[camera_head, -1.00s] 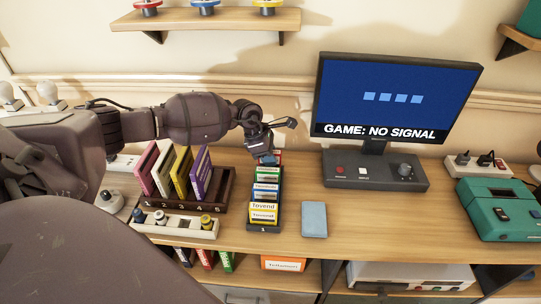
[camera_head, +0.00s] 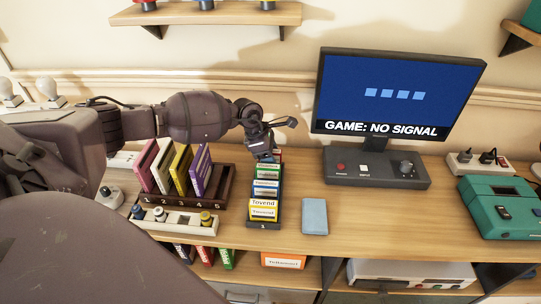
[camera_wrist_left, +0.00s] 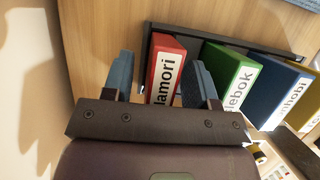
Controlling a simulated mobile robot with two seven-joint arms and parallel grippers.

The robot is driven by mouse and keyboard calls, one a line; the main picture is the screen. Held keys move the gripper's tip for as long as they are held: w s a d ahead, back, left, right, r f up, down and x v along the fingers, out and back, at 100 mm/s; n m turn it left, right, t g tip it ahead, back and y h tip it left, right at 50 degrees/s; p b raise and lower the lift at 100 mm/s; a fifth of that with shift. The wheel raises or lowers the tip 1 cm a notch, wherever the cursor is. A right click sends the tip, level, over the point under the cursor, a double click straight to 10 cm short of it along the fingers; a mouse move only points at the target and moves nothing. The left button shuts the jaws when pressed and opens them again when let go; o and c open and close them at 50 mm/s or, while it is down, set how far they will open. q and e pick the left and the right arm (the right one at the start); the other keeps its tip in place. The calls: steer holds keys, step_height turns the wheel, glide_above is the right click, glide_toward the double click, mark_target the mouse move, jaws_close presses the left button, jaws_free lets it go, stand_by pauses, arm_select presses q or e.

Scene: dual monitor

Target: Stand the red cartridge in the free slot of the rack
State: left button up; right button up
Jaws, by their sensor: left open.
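The red cartridge (camera_wrist_left: 165,70) stands at the end of a dark holder (camera_wrist_left: 225,47), beside a green one, in the left wrist view. My left gripper (camera_wrist_left: 163,80) is open, with one bluish finger on each side of the red cartridge; I cannot tell whether they touch it. In the head view my left gripper (camera_head: 265,156) is at the back end of this holder (camera_head: 264,225) and mostly hides the red cartridge. The brown rack (camera_head: 224,192) to the left holds several upright cartridges, and its right end looks free. My right gripper is not in view.
A green cartridge (camera_wrist_left: 233,75), a blue one (camera_wrist_left: 275,92) and yellow ones (camera_head: 263,208) share the dark holder. A light blue flat box (camera_head: 314,216) lies to its right. The monitor (camera_head: 395,95) stands behind. A cream strip with knobs (camera_head: 175,221) is before the brown rack.

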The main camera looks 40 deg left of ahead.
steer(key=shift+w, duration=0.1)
arm_select(q)
steer(key=v, duration=0.4)
steer(key=shift+r+p, duration=0.1)
steer(key=shift+p, duration=0.25)
steer(key=v, duration=0.6)
steer(key=shift+r+p, duration=0.3)
steer(key=shift+p, duration=0.05)
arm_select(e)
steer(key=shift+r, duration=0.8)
arm_select(q)
steer(key=shift+s+a, duration=0.1)
